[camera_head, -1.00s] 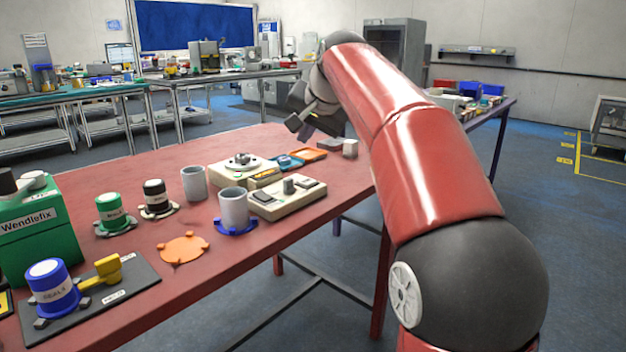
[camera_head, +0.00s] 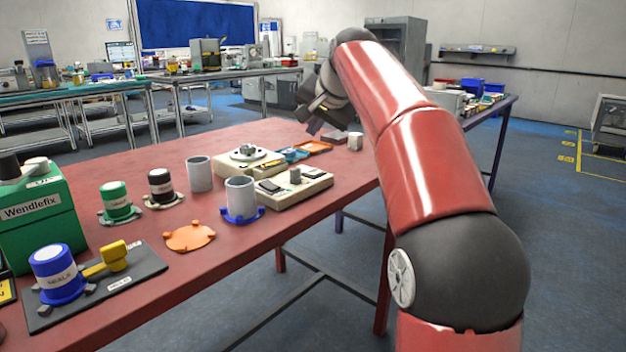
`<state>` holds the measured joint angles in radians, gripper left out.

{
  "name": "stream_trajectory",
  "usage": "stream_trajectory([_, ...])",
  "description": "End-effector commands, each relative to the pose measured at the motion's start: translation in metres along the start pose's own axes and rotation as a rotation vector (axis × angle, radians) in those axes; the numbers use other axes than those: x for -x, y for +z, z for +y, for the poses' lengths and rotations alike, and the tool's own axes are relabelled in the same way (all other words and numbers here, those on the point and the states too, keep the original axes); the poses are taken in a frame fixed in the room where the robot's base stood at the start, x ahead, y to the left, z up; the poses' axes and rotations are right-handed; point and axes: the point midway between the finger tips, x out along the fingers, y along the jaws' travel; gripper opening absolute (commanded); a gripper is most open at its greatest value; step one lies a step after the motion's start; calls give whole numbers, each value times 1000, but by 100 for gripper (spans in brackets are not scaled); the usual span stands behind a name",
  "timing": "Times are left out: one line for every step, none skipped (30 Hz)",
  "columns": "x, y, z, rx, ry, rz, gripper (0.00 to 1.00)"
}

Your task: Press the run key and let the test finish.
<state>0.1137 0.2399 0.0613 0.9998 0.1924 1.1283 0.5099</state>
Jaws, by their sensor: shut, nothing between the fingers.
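A cream device (camera_head: 312,190) with dark keys and a grey knob on top lies near the table's right edge. Behind it stands another cream unit (camera_head: 228,167) with a round silver plate and a small display at its front. No lettering is legible, so I cannot tell which key is the run key. My gripper (camera_head: 313,122) is small and dark in the picture, above the far right part of the table, beyond both devices. It is shut and empty, and apart from the keys as far as I can see. The arm does not cover the devices.
A grey cup (camera_head: 240,196) in a blue holder stands close in front of the keyed device, with another grey cup (camera_head: 199,174) behind. Green (camera_head: 116,196) and black (camera_head: 161,183) jars stand further left. An orange tray (camera_head: 314,148) and a small pale block (camera_head: 355,141) lie near my gripper.

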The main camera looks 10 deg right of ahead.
Motion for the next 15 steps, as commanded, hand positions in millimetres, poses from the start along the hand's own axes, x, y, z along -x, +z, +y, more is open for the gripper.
stream_trajectory([-10, 7, 7, 0, 0, 0, 0])
stream_trajectory([-13, 9, 10, 0, 0, 0, 0])
stream_trajectory([-17, 12, 12, 0, 1, 0, 0])
stream_trajectory([-20, 14, 15, 0, 1, 0, 0])
stream_trajectory([-23, 16, 17, 0, 1, 0, 0])
stream_trajectory([-27, 19, 20, 0, 1, 0, 0])
stream_trajectory([-29, 21, 22, 0, 0, 0, 0])
stream_trajectory([-32, 23, 23, 0, 0, 0, 0])
stream_trajectory([-35, 25, 25, 0, 1, 0, 0])
stream_trajectory([-37, 27, 27, 0, 1, -1, 0])
stream_trajectory([-39, 28, 29, 0, 1, -1, 0])
stream_trajectory([-41, 30, 30, 0, 0, 0, 0])
stream_trajectory([-43, 31, 31, 0, 0, 0, 0])
stream_trajectory([-44, 32, 32, 0, 0, 1, 0])
stream_trajectory([-45, 33, 33, 0, -1, 1, 0])
